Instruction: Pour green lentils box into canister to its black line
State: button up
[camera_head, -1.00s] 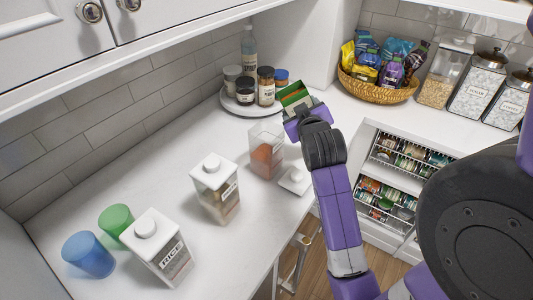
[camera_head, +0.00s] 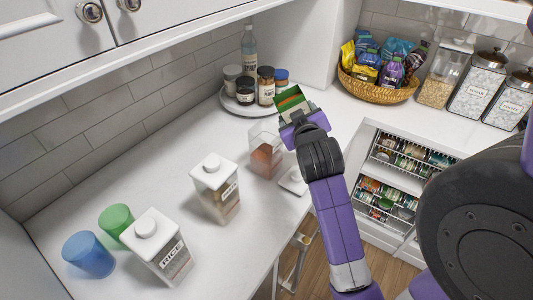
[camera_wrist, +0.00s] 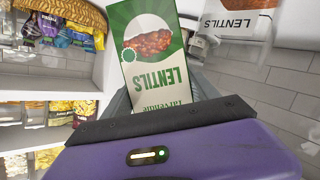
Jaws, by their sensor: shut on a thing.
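The green lentils box (camera_head: 292,101) is held in my gripper (camera_head: 301,121), tilted, above and just beyond the open clear canister. In the wrist view the box (camera_wrist: 156,50) appears upside down, with a lentil picture on its front. The clear canister (camera_head: 264,136) stands on the counter with orange-brown contents low inside. Its LENTILS label (camera_wrist: 237,20) shows at the top right of the wrist view. I cannot make out the black line or any falling lentils.
A white lid (camera_head: 293,181) lies right of the canister. A lidded canister (camera_head: 214,190), the RICE canister (camera_head: 160,248), a green cup (camera_head: 116,221) and a blue cup (camera_head: 88,254) stand left. A jar turntable (camera_head: 228,105) is close behind; a basket (camera_head: 377,94) stands right.

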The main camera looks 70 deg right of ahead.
jog(key=shift+r, duration=0.1)
jog(key=shift+w+a, duration=0.1)
jog(key=shift+r, duration=0.1)
dwell(0.4)
jog(key=shift+w+d, duration=0.3)
jog(key=shift+d, duration=0.4)
jog(key=shift+w+d, duration=0.3)
jog(key=shift+d, duration=0.35)
jog(key=shift+w+a+n+g, duration=0.1)
jog(key=shift+n+g, duration=0.2)
jog(key=shift+w+a+b, duration=0.1)
jog(key=shift+b, duration=0.25)
